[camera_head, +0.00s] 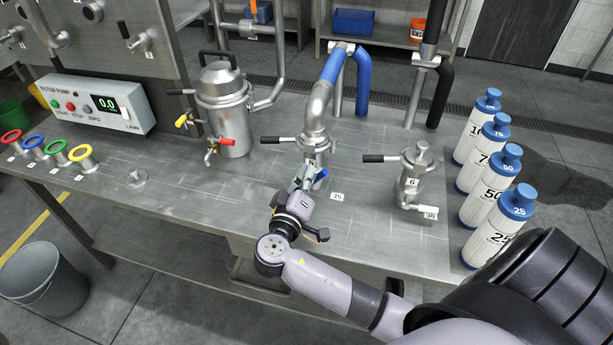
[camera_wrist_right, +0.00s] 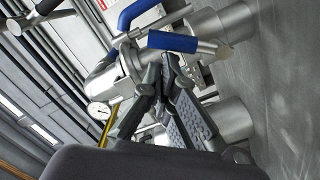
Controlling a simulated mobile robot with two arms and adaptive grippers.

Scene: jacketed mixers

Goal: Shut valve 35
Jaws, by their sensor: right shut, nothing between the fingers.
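Valve 35 sits low on the steel housing under the blue-sleeved pipe, beside the "35" label (camera_head: 337,196) on the bench. Its blue handle (camera_head: 321,175) shows just right of my right gripper (camera_head: 306,178). In the right wrist view the blue handle (camera_wrist_right: 172,41) lies across the picture, just beyond the fingertips of my right gripper (camera_wrist_right: 166,62). The fingers are together with nothing between them. I cannot tell whether they touch the handle. The gripper partly hides the valve body. My left gripper is not in view.
A similar housing (camera_head: 412,180) with a white-handled valve (camera_head: 425,208) stands to the right. A jacketed vessel (camera_head: 224,108) with red and yellow handles is at the left. Blue-capped bottles (camera_head: 484,228) line the right edge. The bench front is mostly clear.

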